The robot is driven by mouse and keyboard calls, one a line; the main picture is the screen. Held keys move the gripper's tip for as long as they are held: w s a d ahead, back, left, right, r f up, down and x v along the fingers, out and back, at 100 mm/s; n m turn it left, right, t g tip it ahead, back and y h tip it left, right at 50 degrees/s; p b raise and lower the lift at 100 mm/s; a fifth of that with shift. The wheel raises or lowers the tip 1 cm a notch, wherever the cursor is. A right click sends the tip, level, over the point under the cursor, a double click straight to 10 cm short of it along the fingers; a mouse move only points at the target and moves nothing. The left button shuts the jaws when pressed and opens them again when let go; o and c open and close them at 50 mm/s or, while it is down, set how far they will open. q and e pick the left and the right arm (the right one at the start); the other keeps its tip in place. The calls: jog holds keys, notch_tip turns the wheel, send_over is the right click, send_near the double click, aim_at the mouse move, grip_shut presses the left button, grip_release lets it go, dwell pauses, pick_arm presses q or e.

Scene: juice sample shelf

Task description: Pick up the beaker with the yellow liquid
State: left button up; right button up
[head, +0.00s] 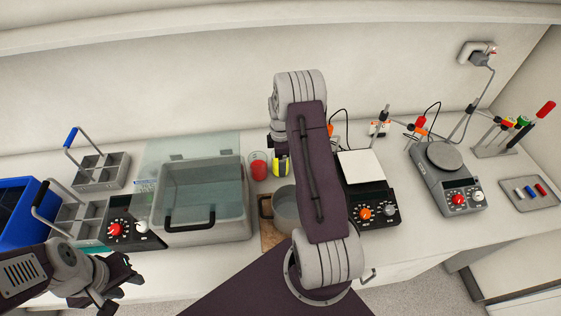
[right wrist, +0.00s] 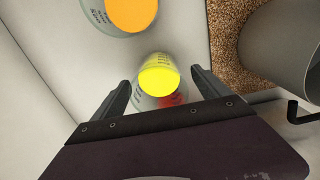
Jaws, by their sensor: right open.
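The beaker with yellow liquid (right wrist: 159,81) stands between the two fingers of my right gripper (right wrist: 160,77) in the right wrist view. The fingers are open, one on each side, and I cannot tell whether they touch the glass. In the head view only part of the yellow beaker (head: 281,167) shows, beside my right arm, which hides the rest. My left gripper (head: 125,287) looks open and empty at the lower left, in front of the bench, away from the beaker.
A red-liquid beaker (head: 258,167) stands just left of the yellow one. An orange-liquid beaker (right wrist: 130,13) is close by in the right wrist view. A metal pot (head: 284,208) stands in front, and a clear-walled bath (head: 208,239) is to the left. A hotplate stirrer (head: 446,187) stands right.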

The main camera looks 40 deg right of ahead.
jog(key=shift+s+f, duration=0.1)
jog(key=shift+f, duration=0.3)
jog(key=shift+d+f, duration=0.1)
jog(key=shift+f, duration=0.1)
jog(key=shift+w, duration=0.25)
jog(key=c, duration=0.7)
jog(key=shift+s, duration=0.1)
jog(key=c, duration=1)
jog(key=shift+r, duration=0.1)
jog(key=shift+r+b, duration=1.2)
jog(key=shift+r, duration=7.7)
